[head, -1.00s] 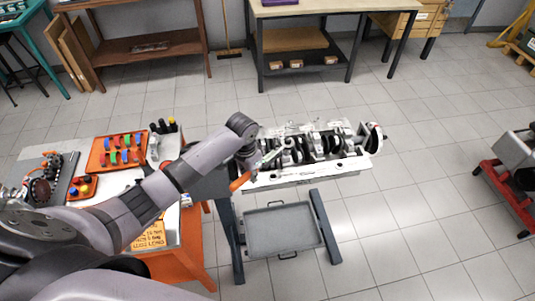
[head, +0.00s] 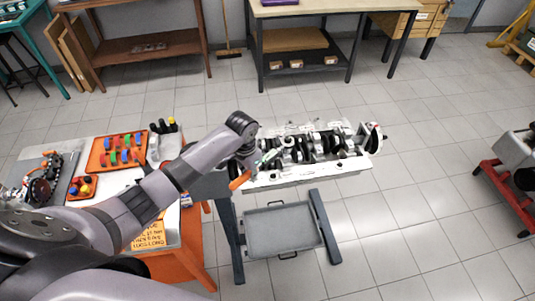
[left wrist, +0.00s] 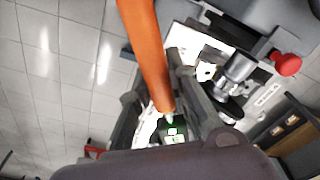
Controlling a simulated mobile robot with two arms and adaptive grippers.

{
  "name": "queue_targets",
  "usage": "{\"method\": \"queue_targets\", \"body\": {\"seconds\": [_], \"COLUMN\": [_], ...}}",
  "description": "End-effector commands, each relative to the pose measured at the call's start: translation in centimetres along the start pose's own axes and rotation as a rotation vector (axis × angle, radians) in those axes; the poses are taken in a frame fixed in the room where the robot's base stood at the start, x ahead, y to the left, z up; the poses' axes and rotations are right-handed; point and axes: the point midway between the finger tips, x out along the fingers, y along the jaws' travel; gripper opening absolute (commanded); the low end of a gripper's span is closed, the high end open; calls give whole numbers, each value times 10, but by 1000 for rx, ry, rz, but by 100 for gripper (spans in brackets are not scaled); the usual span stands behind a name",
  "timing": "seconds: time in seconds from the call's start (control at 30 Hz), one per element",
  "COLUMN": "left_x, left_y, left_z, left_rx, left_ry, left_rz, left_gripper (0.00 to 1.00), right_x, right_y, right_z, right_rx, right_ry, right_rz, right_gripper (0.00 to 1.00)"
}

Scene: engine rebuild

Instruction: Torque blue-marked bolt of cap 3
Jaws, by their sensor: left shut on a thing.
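The engine block (head: 310,177), with its crankshaft (head: 318,145) and bearing caps on top, sits on a grey stand. My left gripper (head: 259,164) is at the block's left end, shut on a torque wrench with an orange handle (head: 239,181) and a green display (head: 270,156). In the left wrist view the orange handle (left wrist: 147,50) runs between the fingers, with the lit green display (left wrist: 174,132) beyond. The wrench's tip is hidden, so I cannot tell whether it touches a bolt. Cap 3 and the blue mark cannot be made out. My right gripper is not in view.
An orange table (head: 185,262) at left holds a tray of coloured pieces (head: 100,163), a smaller tray (head: 76,195) and a yellow note (head: 150,237). A grey drip tray (head: 283,232) lies under the block. A red-framed stand (head: 505,195) is at right. Floor between is clear.

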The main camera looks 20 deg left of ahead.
Motion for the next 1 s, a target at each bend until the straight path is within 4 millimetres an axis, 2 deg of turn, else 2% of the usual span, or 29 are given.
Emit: {"method": "queue_targets", "body": {"seconds": [1.0], "left_x": [-9], "left_y": [-1], "left_z": [-1], "left_rx": [0], "left_ry": [2], "left_rz": [-1], "left_gripper": [0], "right_x": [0], "right_y": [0], "right_z": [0], "right_rx": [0], "right_ry": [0], "right_rz": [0], "right_gripper": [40]}}
